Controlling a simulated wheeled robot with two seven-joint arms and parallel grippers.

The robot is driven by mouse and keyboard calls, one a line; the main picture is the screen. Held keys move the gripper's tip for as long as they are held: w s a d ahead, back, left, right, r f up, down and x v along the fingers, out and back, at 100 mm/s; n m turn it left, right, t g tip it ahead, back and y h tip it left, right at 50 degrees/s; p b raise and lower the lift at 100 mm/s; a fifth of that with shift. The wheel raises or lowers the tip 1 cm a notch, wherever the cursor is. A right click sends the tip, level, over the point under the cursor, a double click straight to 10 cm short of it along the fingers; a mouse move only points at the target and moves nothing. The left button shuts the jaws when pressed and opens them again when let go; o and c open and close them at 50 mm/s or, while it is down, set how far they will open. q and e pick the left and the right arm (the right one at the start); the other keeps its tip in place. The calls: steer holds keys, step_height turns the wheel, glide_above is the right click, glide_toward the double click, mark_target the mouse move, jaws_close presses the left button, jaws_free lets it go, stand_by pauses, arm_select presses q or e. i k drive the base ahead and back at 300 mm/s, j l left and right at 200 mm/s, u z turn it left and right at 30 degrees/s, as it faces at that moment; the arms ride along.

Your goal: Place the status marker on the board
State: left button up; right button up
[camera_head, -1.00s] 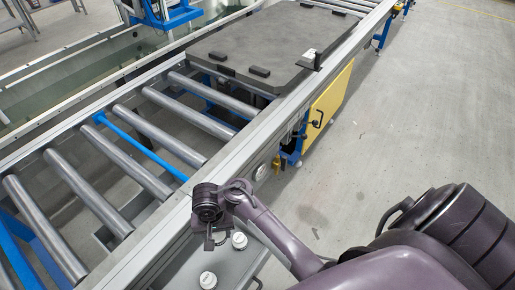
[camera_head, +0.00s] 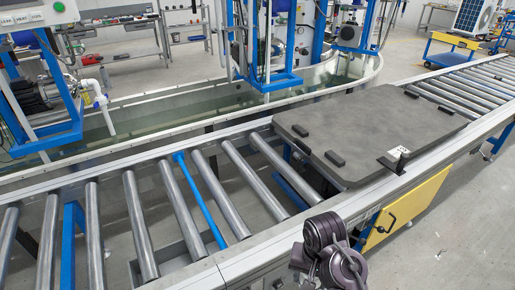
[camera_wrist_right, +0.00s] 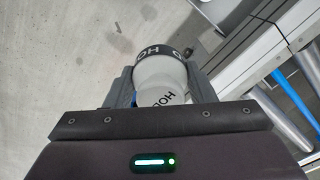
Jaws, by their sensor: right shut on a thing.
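The status marker (camera_wrist_right: 158,78) is a white, rounded piece with a dark band and partly readable black letters that look like "HOLD". In the right wrist view it sits between the two grey fingers of my right gripper (camera_wrist_right: 160,92), which is shut on it. In the head view my right arm's wrist shows at the bottom centre, but the marker cannot be made out there. A pale board (camera_head: 35,16) with small labels, one like "CLEAR", is cut off at the top left of the head view. My left gripper is not in view.
A roller conveyor (camera_head: 137,220) crosses the head view and carries a dark grey pallet (camera_head: 372,125) with a small upright tag (camera_head: 398,157). Behind it lie a water trough (camera_head: 190,125) and blue-framed pump stations (camera_head: 268,45). Open floor (camera_head: 455,230) lies at the right.

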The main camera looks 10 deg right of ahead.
mark_target(382, 121)
steer(key=i+l+u, duration=0.15)
steer(key=l+u, duration=0.15)
steer(key=l, duration=1.15)
steer(key=l+u, duration=0.35)
steer(key=l, duration=1.15)
steer(key=l+u, duration=0.15)
steer(key=l, duration=0.4)
steer(key=l+u, duration=0.1)
steer(key=l, duration=0.5)
steer(key=l+u, duration=0.15)
steer(key=l, duration=0.4)
steer(key=k+l+u, duration=0.15)
steer(key=l, duration=0.4)
steer(key=k+l+u, duration=0.1)
steer(key=l, duration=0.45)
